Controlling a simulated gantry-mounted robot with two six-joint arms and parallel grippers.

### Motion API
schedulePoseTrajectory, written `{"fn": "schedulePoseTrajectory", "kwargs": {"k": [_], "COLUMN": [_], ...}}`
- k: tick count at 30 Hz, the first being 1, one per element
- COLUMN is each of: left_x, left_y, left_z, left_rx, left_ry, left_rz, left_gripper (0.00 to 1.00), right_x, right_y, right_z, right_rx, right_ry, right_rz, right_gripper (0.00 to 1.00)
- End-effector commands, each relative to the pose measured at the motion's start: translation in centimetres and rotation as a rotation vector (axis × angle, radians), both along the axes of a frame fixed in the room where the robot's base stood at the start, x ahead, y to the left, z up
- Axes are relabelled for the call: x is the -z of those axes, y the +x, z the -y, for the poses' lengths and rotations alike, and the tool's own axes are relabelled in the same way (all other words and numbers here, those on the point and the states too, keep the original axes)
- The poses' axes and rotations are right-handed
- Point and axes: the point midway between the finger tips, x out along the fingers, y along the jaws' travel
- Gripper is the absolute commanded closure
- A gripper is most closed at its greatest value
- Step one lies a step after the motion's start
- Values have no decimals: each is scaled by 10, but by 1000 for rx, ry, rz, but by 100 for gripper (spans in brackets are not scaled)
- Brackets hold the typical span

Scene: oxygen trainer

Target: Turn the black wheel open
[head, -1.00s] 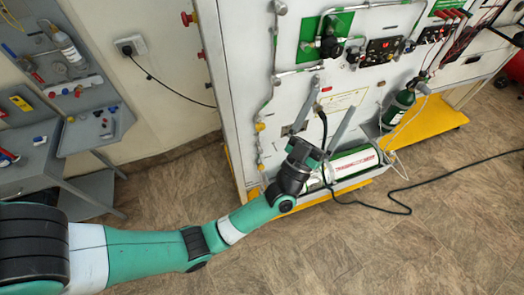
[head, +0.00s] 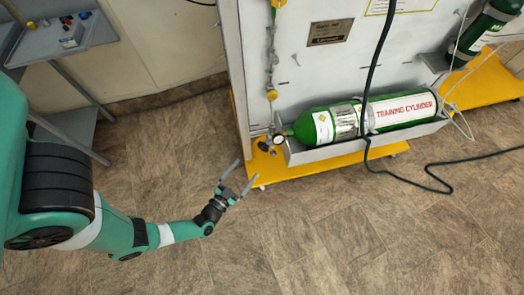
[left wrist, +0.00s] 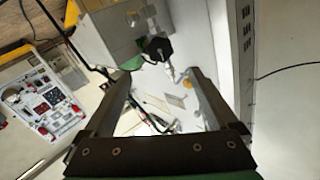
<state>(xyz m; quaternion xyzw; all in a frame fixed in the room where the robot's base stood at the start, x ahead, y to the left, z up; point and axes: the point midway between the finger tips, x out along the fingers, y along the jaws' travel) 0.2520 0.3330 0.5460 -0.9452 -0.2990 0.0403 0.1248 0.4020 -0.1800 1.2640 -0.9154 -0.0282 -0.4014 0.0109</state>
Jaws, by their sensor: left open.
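The green and white training cylinder (head: 398,108) lies in a grey tray on the panel, its valve end to the left. A small round gauge (head: 278,139) shows at that end. In the left wrist view a dark, round, wheel-like part (left wrist: 160,48) stands beside the green cylinder end (left wrist: 132,62); I cannot tell for sure whether it is the black wheel or the gauge's back. My left gripper (head: 247,169) is open and empty, left of and below the valve end, apart from it. Its fingers (left wrist: 161,73) frame free space in the left wrist view. My right gripper is not in view.
A yellow base (head: 345,159) with castors juts out under the tray. A black hose (head: 371,75) hangs across the cylinder and runs over the floor. A second green cylinder (head: 484,35) stands at the right. A grey shelf (head: 62,42) is at the left. The tiled floor is open.

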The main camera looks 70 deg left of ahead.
Motion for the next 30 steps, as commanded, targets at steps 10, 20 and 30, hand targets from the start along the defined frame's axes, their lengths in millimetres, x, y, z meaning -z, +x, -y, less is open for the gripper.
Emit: {"fn": "schedulePoseTrajectory", "kwargs": {"k": [10, 20, 30], "left_x": [1, 0, -2], "left_y": [32, 87, 96], "left_z": [-24, -61, -67], "left_rx": [-6, -1, 1], "left_ry": [2, 0, -1], "left_rz": [7, 4, 3], "left_gripper": [7, 7, 7], "right_x": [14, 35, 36], "right_y": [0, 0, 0], "right_z": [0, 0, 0], "right_rx": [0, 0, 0], "right_ry": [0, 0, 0], "right_rz": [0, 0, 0], "right_gripper": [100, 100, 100]}}
